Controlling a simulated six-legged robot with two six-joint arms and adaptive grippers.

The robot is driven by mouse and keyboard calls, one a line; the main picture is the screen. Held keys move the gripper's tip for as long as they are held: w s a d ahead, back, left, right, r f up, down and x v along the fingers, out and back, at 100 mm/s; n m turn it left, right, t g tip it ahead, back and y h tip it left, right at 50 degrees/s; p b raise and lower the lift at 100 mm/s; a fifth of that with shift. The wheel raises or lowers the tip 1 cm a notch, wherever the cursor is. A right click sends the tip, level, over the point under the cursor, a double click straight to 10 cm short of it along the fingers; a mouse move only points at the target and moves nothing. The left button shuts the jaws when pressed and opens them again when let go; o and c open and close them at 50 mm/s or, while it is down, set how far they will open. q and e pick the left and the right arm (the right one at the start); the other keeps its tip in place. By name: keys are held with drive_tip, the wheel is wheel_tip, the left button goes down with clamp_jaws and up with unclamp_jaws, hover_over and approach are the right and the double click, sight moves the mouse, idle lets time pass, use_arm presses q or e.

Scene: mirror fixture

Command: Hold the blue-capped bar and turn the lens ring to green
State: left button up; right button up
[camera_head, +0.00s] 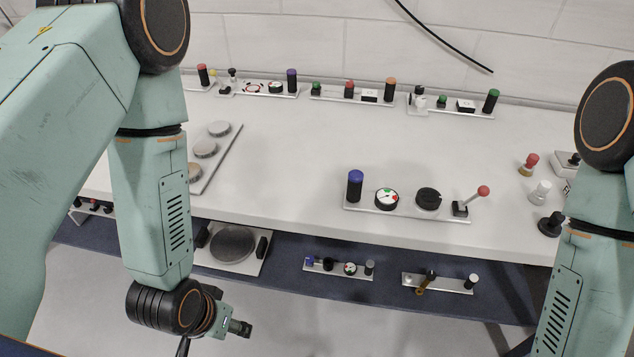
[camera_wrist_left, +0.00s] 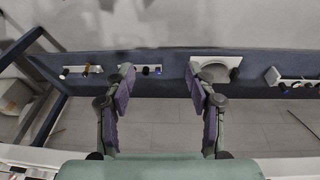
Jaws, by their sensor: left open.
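A blue-capped black bar (camera_head: 355,186) stands upright at the left end of a white plate (camera_head: 407,210) on the table. Beside it are a round dial with green and red marks (camera_head: 386,198) and a dark round ring (camera_head: 428,198); I cannot tell which is the lens ring. My left gripper (camera_head: 241,327) is low at the left, apart from this plate. In the left wrist view its two fingers are spread, with the gripper (camera_wrist_left: 160,78) open and empty. My right arm comes in at the right edge; its gripper is out of view.
A red-knobbed lever (camera_head: 483,191) stands at the plate's right end. A lower shelf holds a large dark disc (camera_head: 232,244) and a small plate with a similar dial (camera_head: 350,268). Several fixtures line the table's back. The middle of the tabletop is clear.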

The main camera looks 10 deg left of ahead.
use_arm(q)
drive_tip(key=w+d+r+m+t+h, duration=0.2)
drive_tip(key=w+r, duration=0.2)
drive_tip(key=w, duration=0.4)
drive_tip(key=w+d+r+m+t+h, duration=0.1)
drive_tip(key=w+d+r+t, duration=0.2)
drive_tip(key=w+r, duration=0.3)
drive_tip(key=m+t+h, duration=0.2)
drive_tip(key=m+h, duration=0.4)
approach(350, 178)
drive_tip(key=x, duration=1.1)
drive_tip(key=shift+w+d+f, duration=0.2)
drive_tip(key=shift+w+f, duration=0.05)
drive_tip(key=shift+c, duration=0.4)
clamp_jaws()
